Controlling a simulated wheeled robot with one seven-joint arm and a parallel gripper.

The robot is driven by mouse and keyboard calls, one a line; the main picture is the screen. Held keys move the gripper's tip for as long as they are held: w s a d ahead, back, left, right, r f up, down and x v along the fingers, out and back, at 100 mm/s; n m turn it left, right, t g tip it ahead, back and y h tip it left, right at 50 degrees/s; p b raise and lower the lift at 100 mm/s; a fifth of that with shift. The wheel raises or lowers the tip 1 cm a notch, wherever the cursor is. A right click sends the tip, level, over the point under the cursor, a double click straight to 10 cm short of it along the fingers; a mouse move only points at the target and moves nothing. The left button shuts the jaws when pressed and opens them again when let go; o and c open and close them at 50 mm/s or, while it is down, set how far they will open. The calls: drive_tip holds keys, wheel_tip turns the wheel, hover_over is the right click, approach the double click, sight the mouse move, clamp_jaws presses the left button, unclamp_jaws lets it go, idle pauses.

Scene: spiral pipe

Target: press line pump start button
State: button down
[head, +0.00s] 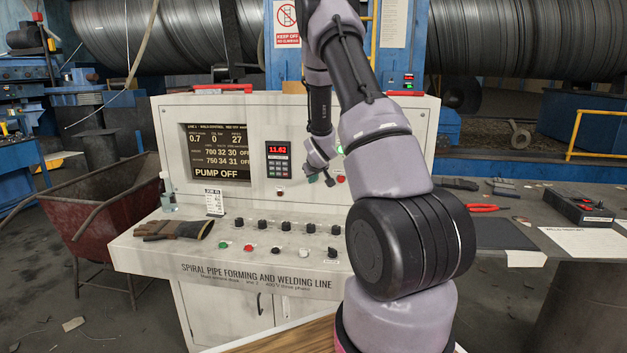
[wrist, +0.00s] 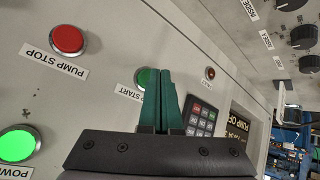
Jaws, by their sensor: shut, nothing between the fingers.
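The pump start button (wrist: 143,78) is a green round button on the cream panel in the wrist view, its label partly covered. My gripper (wrist: 161,70) is shut and empty, with teal fingers overlapping the button's right side; I cannot tell whether they touch it. In the head view my gripper (head: 329,180) is small against the console's upright panel, and the start button cannot be made out there. The console screen (head: 218,153) reads PUMP OFF.
The red PUMP STOP button (wrist: 67,40) is up and left of the fingers. A lit green button (wrist: 18,145) is at lower left. A keypad (wrist: 201,118) and a small red lamp (wrist: 210,73) are to the right. Gloves (head: 173,229) lie on the console desk.

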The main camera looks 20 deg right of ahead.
drive_tip(key=shift+w+d, duration=0.25)
drive_tip(key=shift+w, duration=0.15)
idle(0.7)
idle(0.3)
drive_tip(key=shift+s+a, duration=0.45)
drive_tip(key=shift+s, duration=0.2)
drive_tip(key=s+a, duration=0.2)
drive_tip(key=s, duration=0.2)
drive_tip(key=shift+s+a, duration=0.1)
drive_tip(key=shift+a, duration=0.3)
idle(0.6)
